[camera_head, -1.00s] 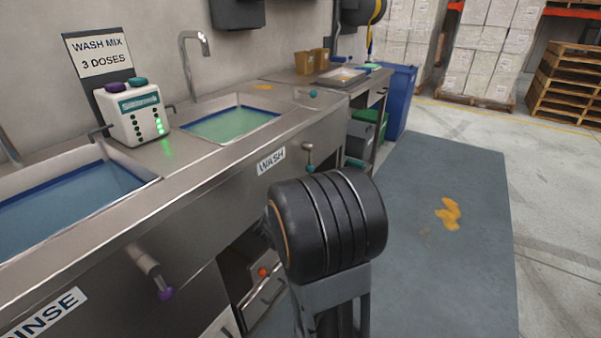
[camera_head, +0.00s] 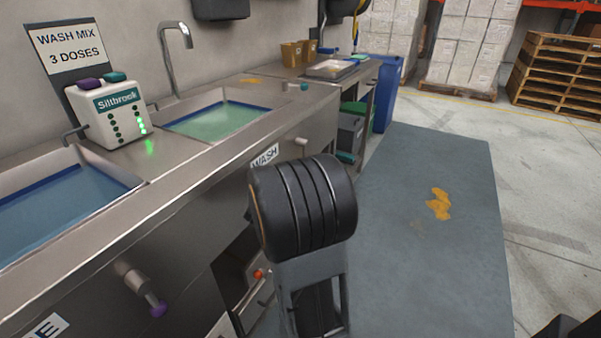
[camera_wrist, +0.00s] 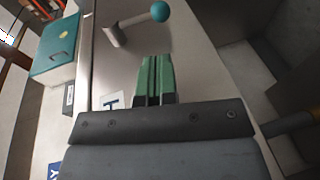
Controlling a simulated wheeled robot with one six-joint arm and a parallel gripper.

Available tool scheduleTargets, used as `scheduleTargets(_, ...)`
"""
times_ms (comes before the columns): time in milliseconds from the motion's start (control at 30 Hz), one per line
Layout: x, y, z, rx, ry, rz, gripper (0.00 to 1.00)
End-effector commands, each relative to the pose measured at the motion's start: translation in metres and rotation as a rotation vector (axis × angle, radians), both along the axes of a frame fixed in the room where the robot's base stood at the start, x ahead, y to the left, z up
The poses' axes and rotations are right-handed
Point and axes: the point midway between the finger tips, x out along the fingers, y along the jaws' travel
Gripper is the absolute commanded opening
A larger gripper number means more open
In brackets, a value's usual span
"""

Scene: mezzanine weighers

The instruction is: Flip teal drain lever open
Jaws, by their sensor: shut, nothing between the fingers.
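The teal drain lever shows in the wrist view as a grey metal arm (camera_wrist: 134,23) running from a round stub on the steel sink front to a teal ball knob (camera_wrist: 160,12). In the head view only its stub (camera_head: 301,142) shows, beside the WASH label; my arm hides the rest. My gripper (camera_wrist: 155,60), with green fingers, is shut and empty in the wrist view. Its tips point toward the lever and appear apart from it, with the knob beyond them. The gripper is hidden behind my arm in the head view.
The WASH basin (camera_head: 262,110) holds green liquid. A purple-knobbed lever (camera_head: 146,290) sits on the rinse side. A Siltbrook dispenser (camera_head: 110,115) stands between basins. A teal-lidded box (camera_wrist: 56,45) shows left in the wrist view. The grey floor mat (camera_head: 430,250) at right is clear except an orange spill.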

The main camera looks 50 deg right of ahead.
Motion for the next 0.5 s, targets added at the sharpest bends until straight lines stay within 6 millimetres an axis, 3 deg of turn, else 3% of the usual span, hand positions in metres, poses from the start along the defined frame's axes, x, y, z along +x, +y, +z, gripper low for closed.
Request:
scheduleTargets(200,0.018,-0.039,-0.013,-0.001,0.000,-0.001,0.00)
scheduleTargets(500,0.038,-0.079,-0.021,-0.001,-0.001,0.002,0.00)
